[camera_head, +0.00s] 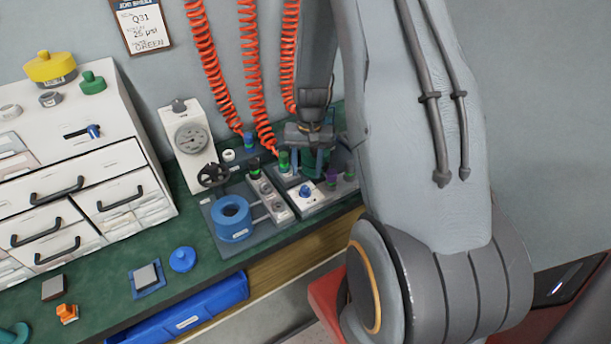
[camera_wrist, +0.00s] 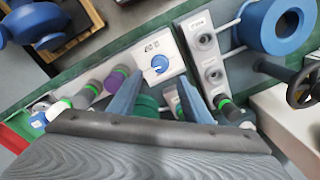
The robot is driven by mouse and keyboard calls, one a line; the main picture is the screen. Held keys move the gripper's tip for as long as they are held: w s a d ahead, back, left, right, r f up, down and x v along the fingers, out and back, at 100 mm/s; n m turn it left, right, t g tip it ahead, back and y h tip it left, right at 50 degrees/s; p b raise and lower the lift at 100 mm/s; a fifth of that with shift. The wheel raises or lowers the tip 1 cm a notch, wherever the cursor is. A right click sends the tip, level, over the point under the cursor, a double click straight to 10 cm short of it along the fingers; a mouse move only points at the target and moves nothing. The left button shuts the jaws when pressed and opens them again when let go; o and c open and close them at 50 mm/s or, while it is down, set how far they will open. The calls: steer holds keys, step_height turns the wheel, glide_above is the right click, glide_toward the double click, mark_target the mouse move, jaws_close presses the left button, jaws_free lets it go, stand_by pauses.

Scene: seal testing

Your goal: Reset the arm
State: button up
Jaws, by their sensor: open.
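My gripper (camera_head: 308,163) is at the back of the green bench in the head view, low over the test fixture. Its two blue fingers stand apart in the wrist view (camera_wrist: 160,92), with nothing gripped between them. A green round part (camera_wrist: 147,106) shows behind and between the fingers; its distance from them is hard to tell. A white control box with a blue knob (camera_wrist: 159,64) lies just past the fingertips. It also shows in the head view (camera_head: 305,191). My arm covers the right end of the fixture in the head view.
Connectors with purple (camera_wrist: 116,80) and green collars stand close on both sides of the fingers. A blue ring (camera_head: 232,218), a gauge (camera_head: 191,138) and a black handwheel (camera_head: 213,175) are to the left. Red coiled hoses (camera_head: 253,80) hang close to the arm. A white drawer cabinet (camera_head: 75,185) stands left.

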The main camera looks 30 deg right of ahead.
steer(key=shift+r, duration=0.2)
stand_by(0.4)
steer(key=shift+a+r, duration=0.15)
steer(key=shift+r, duration=0.05)
steer(key=s+a+r+n, duration=0.6)
steer(key=s+a+r, duration=0.9)
steer(key=s+r, duration=0.1)
steer(key=shift+s+a+r+n, duration=0.15)
steer(key=shift+a+r+n, duration=0.15)
steer(key=shift+t, duration=0.3)
stand_by(2.8)
